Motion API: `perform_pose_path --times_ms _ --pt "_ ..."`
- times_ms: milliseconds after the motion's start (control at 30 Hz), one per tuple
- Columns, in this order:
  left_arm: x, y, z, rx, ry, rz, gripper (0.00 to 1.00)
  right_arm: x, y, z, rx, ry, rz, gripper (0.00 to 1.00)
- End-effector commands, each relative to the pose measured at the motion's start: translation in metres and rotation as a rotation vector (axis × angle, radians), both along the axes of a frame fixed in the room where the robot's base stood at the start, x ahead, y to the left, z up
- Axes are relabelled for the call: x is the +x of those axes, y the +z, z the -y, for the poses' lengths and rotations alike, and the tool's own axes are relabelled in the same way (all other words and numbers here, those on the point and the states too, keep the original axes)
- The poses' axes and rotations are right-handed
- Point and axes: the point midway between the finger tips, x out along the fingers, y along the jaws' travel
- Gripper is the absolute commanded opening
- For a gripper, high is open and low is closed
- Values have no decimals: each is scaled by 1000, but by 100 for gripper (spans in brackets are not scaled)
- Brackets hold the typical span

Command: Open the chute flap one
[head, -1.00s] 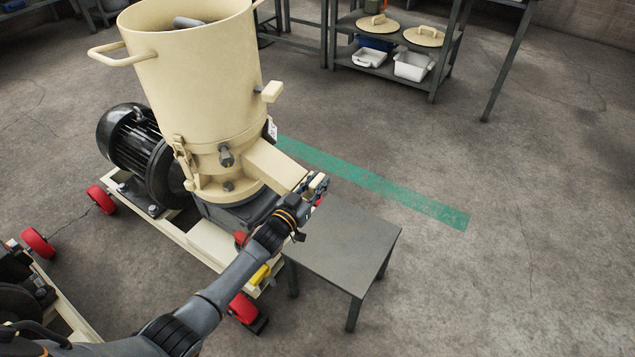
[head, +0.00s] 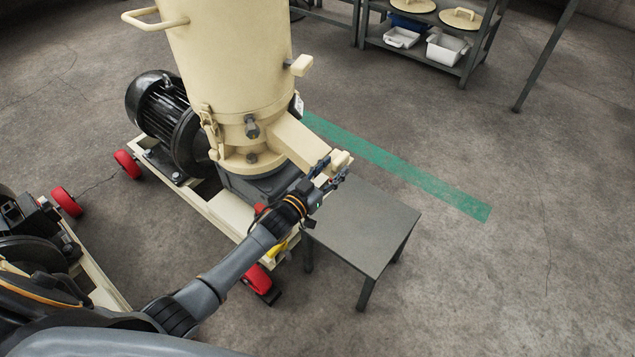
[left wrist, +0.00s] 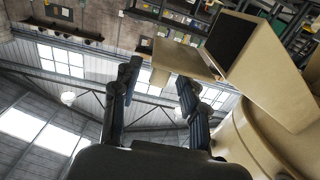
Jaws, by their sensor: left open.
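The cream pellet mill (head: 228,75) has a slanting chute (head: 300,143) on its right side. Chute flap one (head: 342,161) is at the chute's lower end, and it shows in the left wrist view as a cream plate (left wrist: 190,60). There the plate stands out from the chute mouth, whose dark inside (left wrist: 231,42) shows, so the flap is at least partly open. My left gripper (head: 331,173) is open at the flap. In the left wrist view a cream tab on the flap appears between the open fingers (left wrist: 158,85); contact cannot be told. My right gripper is not in view.
A low grey table (head: 365,230) stands under and right of the chute end. A black motor (head: 160,105) sits on the mill's wheeled frame. A shelf (head: 425,45) with lids and white bins is at the back. The floor to the right is clear.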

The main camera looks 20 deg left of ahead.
Motion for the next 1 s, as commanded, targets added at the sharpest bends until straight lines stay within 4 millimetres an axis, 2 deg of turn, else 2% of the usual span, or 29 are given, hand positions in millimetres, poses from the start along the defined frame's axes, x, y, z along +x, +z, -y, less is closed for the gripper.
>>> perform_pose_path --times_ms 33,200,400,567,1000 --pt "-13 -2 -5 2 -1 -2 43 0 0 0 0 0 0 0" --pt "-46 -1 -17 1 0 -3 43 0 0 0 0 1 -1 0" --pt "-70 -1 -26 2 0 -2 43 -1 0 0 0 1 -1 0" --pt "-76 0 -28 1 1 -1 43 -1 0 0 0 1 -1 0" --pt "-76 0 -28 0 0 -1 43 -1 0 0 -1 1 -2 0"
